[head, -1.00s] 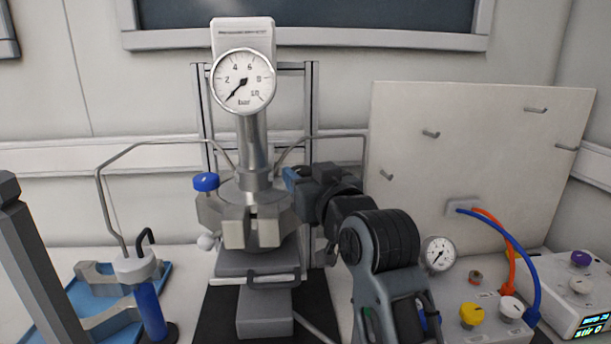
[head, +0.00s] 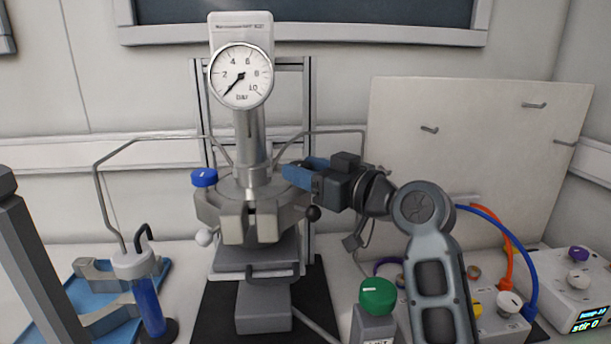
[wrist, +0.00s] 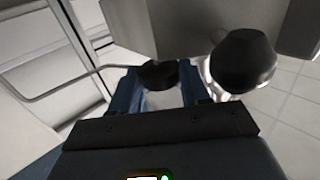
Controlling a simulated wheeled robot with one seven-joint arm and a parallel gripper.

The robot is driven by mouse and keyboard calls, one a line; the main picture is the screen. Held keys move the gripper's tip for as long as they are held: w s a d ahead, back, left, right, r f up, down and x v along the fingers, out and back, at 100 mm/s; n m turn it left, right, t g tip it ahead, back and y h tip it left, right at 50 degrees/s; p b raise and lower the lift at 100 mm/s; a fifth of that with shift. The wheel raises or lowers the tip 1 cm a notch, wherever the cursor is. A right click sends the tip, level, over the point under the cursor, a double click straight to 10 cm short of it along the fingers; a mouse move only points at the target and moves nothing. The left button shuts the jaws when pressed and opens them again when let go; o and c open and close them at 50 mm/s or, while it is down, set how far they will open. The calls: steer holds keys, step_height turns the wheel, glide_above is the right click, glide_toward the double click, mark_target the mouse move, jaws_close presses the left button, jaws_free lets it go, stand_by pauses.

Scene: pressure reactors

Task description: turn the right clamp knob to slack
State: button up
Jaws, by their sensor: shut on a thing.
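The reactor's metal clamp ring (head: 233,207) sits below the pressure gauge (head: 241,76). A blue clamp knob (head: 204,177) stands at the ring's left. My gripper (head: 291,173) is at the ring's right side, with its blue fingers hiding the right clamp knob in the head view. In the wrist view, a dark round knob (wrist: 157,74), seemingly the right clamp knob, sits between my fingers (wrist: 160,86). My gripper is shut on it. The knob's turn angle cannot be seen.
A black ball knob (head: 313,213) is just below my gripper and shows close beside it in the wrist view (wrist: 243,60). A thin bent pipe (head: 330,132) passes behind. A green knob (head: 377,295) stands at the front; a pegged panel (head: 470,130) is at right.

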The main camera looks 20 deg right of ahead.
steer(key=n+y+b, duration=0.1)
steer(key=n+g+y+b, duration=0.1)
steer(key=y, duration=0.1)
steer(key=shift+w+d+f+g, duration=0.1)
steer(key=shift+w+d+g, duration=0.05)
steer(key=shift+d+g, duration=0.15)
steer(key=shift+n+g+y+b, duration=1.1)
steer(key=shift+n+y+b, duration=0.1)
steer(key=shift+y, duration=0.2)
steer(key=o, duration=1.1)
steer(key=shift+c, duration=0.2)
steer(key=b+v, duration=0.1)
steer(key=v, duration=0.6)
steer(key=shift+d, duration=0.3)
steer(key=shift+s, duration=0.25)
